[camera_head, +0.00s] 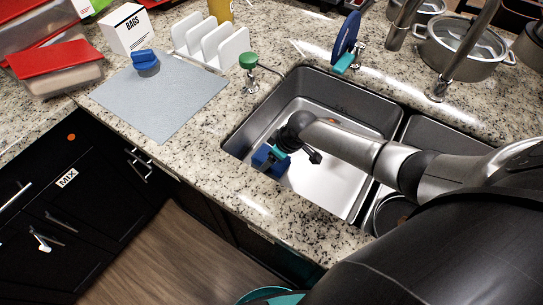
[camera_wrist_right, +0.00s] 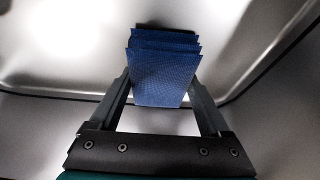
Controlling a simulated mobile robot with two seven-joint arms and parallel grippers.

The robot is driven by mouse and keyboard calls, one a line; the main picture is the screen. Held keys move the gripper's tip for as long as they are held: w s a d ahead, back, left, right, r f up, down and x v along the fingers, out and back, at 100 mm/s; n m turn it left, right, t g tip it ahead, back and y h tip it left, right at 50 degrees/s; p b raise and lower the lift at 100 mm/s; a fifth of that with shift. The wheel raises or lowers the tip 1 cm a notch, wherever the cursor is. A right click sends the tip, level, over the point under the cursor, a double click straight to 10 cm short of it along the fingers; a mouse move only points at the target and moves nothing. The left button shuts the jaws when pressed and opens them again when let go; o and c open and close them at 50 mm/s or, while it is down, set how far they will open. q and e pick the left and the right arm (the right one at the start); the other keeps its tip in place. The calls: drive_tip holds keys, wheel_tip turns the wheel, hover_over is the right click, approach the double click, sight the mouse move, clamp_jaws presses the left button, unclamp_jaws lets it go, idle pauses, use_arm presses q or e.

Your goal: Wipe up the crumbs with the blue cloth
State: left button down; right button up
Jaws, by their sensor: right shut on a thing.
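The folded blue cloth (camera_head: 260,158) is in the left sink basin, near its left wall. My right gripper (camera_head: 273,155) reaches down into the basin and is shut on the cloth. In the right wrist view, the cloth (camera_wrist_right: 165,68) shows as several stacked blue layers between the two fingers of the gripper (camera_wrist_right: 160,90). Bare grey metal surrounds it there. I cannot tell whether the cloth touches the basin floor. I cannot make out crumbs in either view. My left gripper is not in view.
The steel sink (camera_head: 330,85) has raised walls around the gripper. A grey mat (camera_head: 160,105) bearing a blue object (camera_head: 146,62) lies on the speckled counter. A white rack (camera_head: 210,42), a BAGS box (camera_head: 127,30), red-lidded containers (camera_head: 55,62) and a pot (camera_head: 465,50) stand around.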

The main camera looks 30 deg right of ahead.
drive_tip(key=shift+f, duration=0.1)
drive_tip(key=shift+w+d+b, duration=0.4)
drive_tip(key=shift+w+d, duration=0.05)
drive_tip(key=shift+d, duration=0.35)
drive_tip(key=shift+w+d+b, duration=0.4)
drive_tip(key=shift+w+d, duration=0.05)
drive_tip(key=shift+d, duration=0.3)
drive_tip(key=shift+s+a+r+p, duration=0.2)
drive_tip(key=shift+s+a+p, duration=0.25)
drive_tip(key=shift+a+p, duration=0.35)
drive_tip(key=shift+s+a+f+p, duration=0.2)
drive_tip(key=shift+s+a+p, duration=0.3)
drive_tip(key=shift+a, duration=0.25)
